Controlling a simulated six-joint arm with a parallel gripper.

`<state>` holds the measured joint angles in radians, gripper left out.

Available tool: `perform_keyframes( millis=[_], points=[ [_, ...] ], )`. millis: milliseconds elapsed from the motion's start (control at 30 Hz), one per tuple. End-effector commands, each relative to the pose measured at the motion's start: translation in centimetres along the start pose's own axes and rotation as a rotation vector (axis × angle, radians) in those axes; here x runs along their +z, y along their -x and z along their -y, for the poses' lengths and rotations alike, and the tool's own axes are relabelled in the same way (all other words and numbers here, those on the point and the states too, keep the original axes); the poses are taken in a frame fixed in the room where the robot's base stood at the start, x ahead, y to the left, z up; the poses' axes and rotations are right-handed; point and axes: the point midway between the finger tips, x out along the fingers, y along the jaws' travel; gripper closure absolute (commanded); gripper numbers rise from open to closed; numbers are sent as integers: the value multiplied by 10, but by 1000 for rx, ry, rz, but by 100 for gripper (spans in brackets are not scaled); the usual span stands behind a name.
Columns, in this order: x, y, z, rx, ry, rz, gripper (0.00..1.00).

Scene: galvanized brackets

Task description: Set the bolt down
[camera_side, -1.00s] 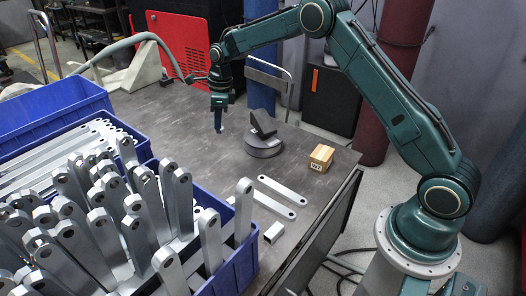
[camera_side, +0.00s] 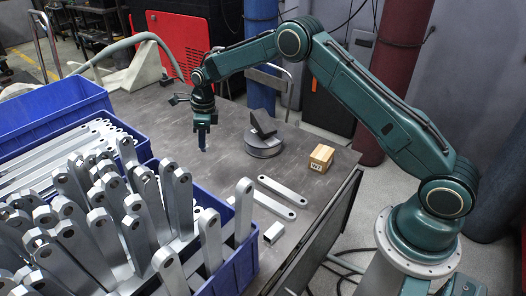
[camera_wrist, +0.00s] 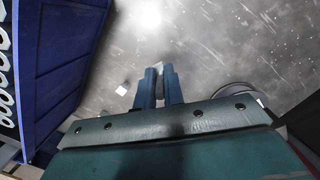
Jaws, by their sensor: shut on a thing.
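My gripper (camera_side: 202,148) hangs pointing down over the bare table, between the blue bins and the round dark stand. In the wrist view, its two blue fingers (camera_wrist: 159,88) are shut on a small grey piece, taken as the bolt (camera_wrist: 160,82). Only part of the bolt shows between the fingers. In the side view the fingers hide it, and I cannot tell whether it touches the table.
Blue bins of metal brackets (camera_side: 252,262) fill the left. A small white piece (camera_wrist: 121,90) lies near the fingers in the wrist view.

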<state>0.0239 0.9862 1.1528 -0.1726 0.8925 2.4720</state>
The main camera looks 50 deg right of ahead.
Motion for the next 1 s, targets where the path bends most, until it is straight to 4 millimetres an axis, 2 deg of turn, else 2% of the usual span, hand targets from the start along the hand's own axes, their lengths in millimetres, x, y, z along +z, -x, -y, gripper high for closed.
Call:
perform_keyframes(
  millis=[33,300,500,1000],
  points=[
    [-2,-11,-1,2,0,-2,100],
    [-10,-62,-1,2,1,-2,100],
    [-14,-92,0,0,1,0,100],
    [-17,-113,0,0,0,0,100]
  ],
)
